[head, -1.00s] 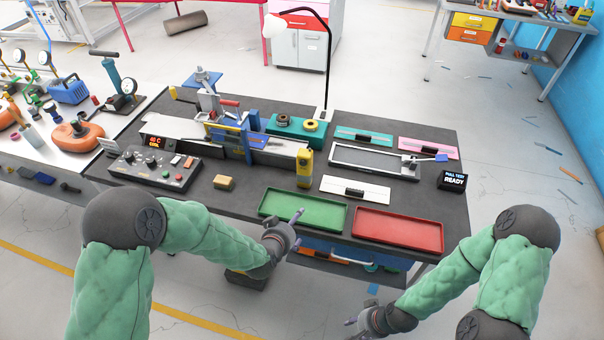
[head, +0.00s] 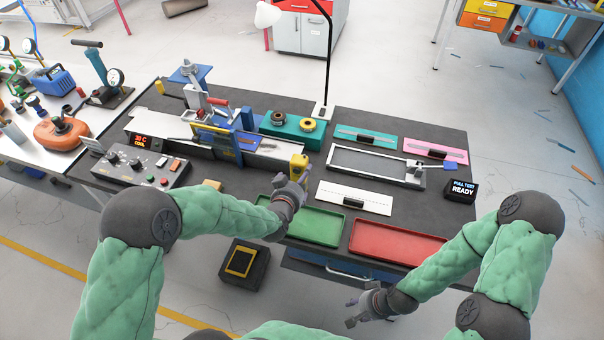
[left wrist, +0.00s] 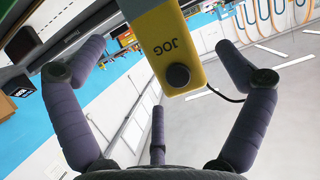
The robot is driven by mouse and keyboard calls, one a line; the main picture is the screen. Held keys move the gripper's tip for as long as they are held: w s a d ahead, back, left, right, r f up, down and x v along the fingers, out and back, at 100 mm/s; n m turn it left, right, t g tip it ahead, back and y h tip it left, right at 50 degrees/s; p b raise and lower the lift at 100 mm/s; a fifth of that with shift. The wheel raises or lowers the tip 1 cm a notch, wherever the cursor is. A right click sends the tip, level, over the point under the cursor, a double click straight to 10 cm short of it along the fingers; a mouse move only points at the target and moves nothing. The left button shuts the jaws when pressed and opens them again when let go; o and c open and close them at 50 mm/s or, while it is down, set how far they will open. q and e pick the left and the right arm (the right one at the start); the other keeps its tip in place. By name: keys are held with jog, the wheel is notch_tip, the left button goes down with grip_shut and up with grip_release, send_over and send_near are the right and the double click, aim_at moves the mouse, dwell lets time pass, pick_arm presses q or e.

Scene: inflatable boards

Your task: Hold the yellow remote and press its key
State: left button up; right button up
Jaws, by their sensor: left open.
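The yellow remote (head: 299,163) stands upright near the front of the bench, its lower part hidden behind my left gripper (head: 290,186). In the left wrist view the remote (left wrist: 155,40) is tilted, with the word JOG and a round black key (left wrist: 178,76) near its end. The fingers of my left gripper (left wrist: 158,62) are open, spread on both sides of the remote, with gaps between. My right gripper (head: 352,312) is low in front of the bench, far from the remote, its fingers apart and empty.
A control box (head: 140,167) and a blue-framed machine (head: 225,143) stand left and behind. A white strip (head: 352,197) lies to the right.

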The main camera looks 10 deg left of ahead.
aim_at(302, 172)
pick_arm(q)
jog(key=shift+b+x, duration=0.55)
jog(key=shift+x, duration=2.2)
pick_arm(e)
jog(key=shift+f, duration=0.65)
pick_arm(q)
jog(key=c, duration=1.4)
pick_arm(e)
grip_shut()
